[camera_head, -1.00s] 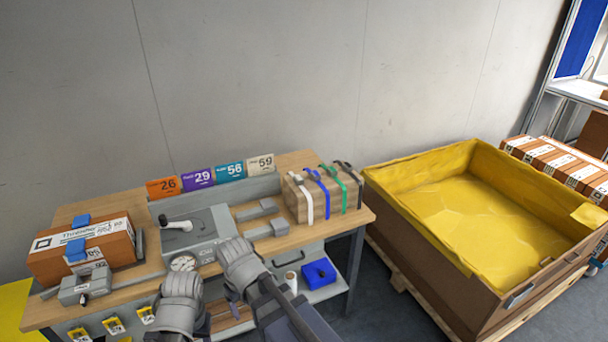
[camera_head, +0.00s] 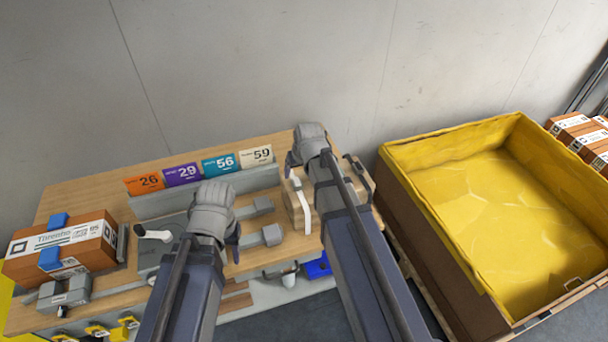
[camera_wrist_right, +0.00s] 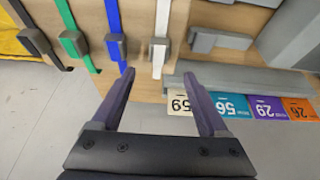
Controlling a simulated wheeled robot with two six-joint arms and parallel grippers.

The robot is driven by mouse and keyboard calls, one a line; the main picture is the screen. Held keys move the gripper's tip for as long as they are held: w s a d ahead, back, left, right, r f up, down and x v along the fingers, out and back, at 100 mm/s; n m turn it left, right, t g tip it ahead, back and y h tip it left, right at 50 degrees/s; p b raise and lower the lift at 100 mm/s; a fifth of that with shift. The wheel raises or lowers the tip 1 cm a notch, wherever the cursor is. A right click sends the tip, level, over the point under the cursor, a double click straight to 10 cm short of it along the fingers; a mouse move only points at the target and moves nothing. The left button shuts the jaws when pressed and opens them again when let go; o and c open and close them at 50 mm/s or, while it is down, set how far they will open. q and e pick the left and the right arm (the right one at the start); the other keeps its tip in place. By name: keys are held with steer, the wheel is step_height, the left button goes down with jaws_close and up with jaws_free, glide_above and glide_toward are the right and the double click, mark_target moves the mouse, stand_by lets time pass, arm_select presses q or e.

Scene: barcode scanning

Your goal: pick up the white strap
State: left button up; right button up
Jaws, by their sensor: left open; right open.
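The white strap (camera_head: 302,205) hangs over the wooden block (camera_head: 292,212) at the right end of the workbench. In the right wrist view the white strap (camera_wrist_right: 160,40) runs down between the fingers' lines, just beyond the open fingertips, with a grey buckle on it. My right gripper (camera_wrist_right: 160,72) is open and empty, above the block; in the head view its arm (camera_head: 312,150) hides most of the block and the other straps.
Blue (camera_wrist_right: 113,25), green (camera_wrist_right: 70,30) and black (camera_wrist_right: 35,40) straps hang beside the white one. Numbered cards (camera_head: 220,163) stand along the bench's back. A boxed carton (camera_head: 60,248) sits at left. A large yellow-lined crate (camera_head: 400,195) stands at right.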

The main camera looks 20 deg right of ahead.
mark_target(297, 182)
steer(key=b+x, duration=0.2)
steer(key=shift+w+d+f+b, duration=0.1)
steer(key=shift+w+f+b, duration=0.15)
steer(key=shift+b, duration=0.1)
steer(key=shift+r, duration=0.1)
steer(key=shift+f+b, duration=0.4)
steer(key=shift+f, duration=0.05)
steer(key=b+x, duration=0.4)
steer(key=shift+s+f, duration=0.1)
steer(key=shift+s, duration=0.25)
steer(key=shift+w+f, duration=0.2)
steer(key=shift+f, duration=0.05)
steer(key=shift+r, duration=0.1)
